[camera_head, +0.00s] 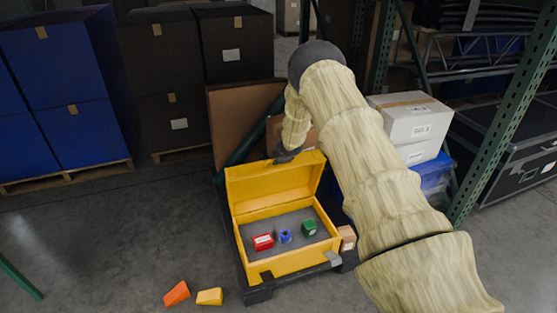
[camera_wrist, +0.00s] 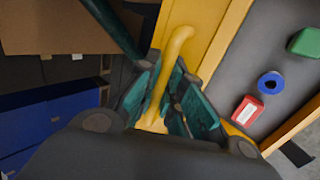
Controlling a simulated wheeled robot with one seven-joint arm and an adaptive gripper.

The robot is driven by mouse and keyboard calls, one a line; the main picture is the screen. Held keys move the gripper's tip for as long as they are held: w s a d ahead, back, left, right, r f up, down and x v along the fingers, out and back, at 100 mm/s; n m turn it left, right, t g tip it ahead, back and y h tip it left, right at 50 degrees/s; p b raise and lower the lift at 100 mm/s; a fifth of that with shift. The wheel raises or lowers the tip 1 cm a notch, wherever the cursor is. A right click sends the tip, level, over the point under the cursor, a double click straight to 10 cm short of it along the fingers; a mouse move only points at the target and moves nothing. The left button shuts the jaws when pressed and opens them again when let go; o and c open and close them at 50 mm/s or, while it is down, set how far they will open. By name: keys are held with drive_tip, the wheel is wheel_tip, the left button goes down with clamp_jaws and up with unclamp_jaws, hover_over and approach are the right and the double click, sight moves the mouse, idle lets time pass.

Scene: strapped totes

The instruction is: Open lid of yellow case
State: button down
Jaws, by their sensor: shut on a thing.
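The yellow case (camera_head: 295,262) stands on a dark base with its lid (camera_head: 275,185) raised, tilted up at the back. Its grey-lined inside is exposed and holds a red box (camera_head: 263,241), a blue ring-shaped item (camera_head: 285,236) and a green box (camera_head: 309,227). My gripper (camera_head: 287,155) is at the top edge of the lid. In the wrist view, the yellow lid handle (camera_wrist: 172,58) runs between the green fingers of my gripper (camera_wrist: 170,100), which is shut on it. The fingers partly hide the handle's lower end.
An orange wedge (camera_head: 177,293) and a yellow wedge (camera_head: 210,296) lie on the floor at front left. Brown panels (camera_head: 235,120) stand behind the lid. White boxes (camera_head: 412,115) and a green rack post (camera_head: 505,110) are at right. Floor at left is mostly clear.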

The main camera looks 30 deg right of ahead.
drive_tip(key=shift+a+f, duration=0.1)
drive_tip(key=shift+a, duration=0.25)
drive_tip(key=c, duration=1.5)
unclamp_jaws()
drive_tip(key=shift+w, duration=0.15)
drive_tip(key=shift+c, duration=0.2)
drive_tip(key=shift+s+d, duration=0.2)
drive_tip(key=shift+d, duration=0.1)
drive_tip(key=v, duration=1.2)
